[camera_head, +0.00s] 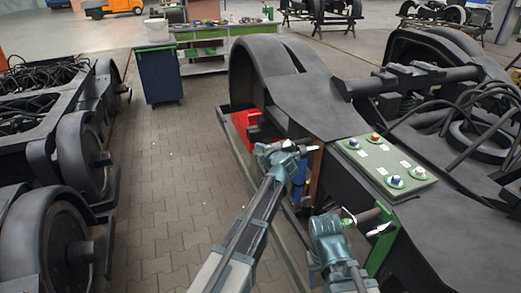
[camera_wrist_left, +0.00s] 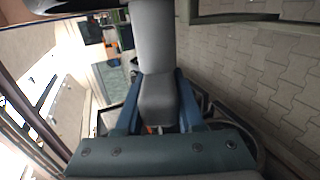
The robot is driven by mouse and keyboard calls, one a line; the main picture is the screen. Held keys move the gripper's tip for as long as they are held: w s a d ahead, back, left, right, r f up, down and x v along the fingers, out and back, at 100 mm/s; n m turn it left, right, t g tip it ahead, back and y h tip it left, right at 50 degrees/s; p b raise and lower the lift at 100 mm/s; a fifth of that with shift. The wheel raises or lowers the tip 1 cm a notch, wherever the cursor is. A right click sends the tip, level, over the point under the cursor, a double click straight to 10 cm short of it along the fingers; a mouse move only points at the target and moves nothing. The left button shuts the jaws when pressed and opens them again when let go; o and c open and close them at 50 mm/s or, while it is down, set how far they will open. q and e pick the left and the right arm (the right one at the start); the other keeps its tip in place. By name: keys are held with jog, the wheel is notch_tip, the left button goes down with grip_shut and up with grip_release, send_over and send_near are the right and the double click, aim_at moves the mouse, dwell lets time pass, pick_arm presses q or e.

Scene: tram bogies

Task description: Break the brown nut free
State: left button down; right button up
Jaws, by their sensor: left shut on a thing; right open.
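My left gripper (camera_head: 284,153) is at the side of the right-hand bogie, beside a red box. In the left wrist view its blue fingers are shut on a long grey bar (camera_wrist_left: 154,50), which points away from the wrist. My right gripper (camera_head: 362,224) is open, in front of a green upright bracket (camera_head: 384,243) and a dark brownish cylinder (camera_head: 362,215). I cannot make out the brown nut for certain; a narrow brown upright piece (camera_head: 316,170) stands just right of my left gripper.
A green panel (camera_head: 408,164) with blue, orange and green-based knobs lies on the bogie frame (camera_head: 330,105). The red box (camera_head: 240,124) sits at its side. Another bogie (camera_head: 60,190) stands left. Paved floor (camera_head: 170,200) between them is clear up to a dark blue bin (camera_head: 160,75).

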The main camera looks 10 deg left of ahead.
pick_arm(q)
jog(key=shift+r+g+h+p, duration=0.15)
jog(key=shift+g+h+p, duration=0.3)
jog(key=shift+p, duration=0.95)
jog(key=shift+g+p, duration=0.45)
jog(key=shift+g+h+p, duration=0.3)
jog(key=shift+h+p, duration=0.05)
jog(key=shift+p, duration=0.4)
jog(key=shift+g+h+p, duration=0.3)
jog(key=shift+g+p, duration=0.1)
jog(key=shift+p, duration=0.35)
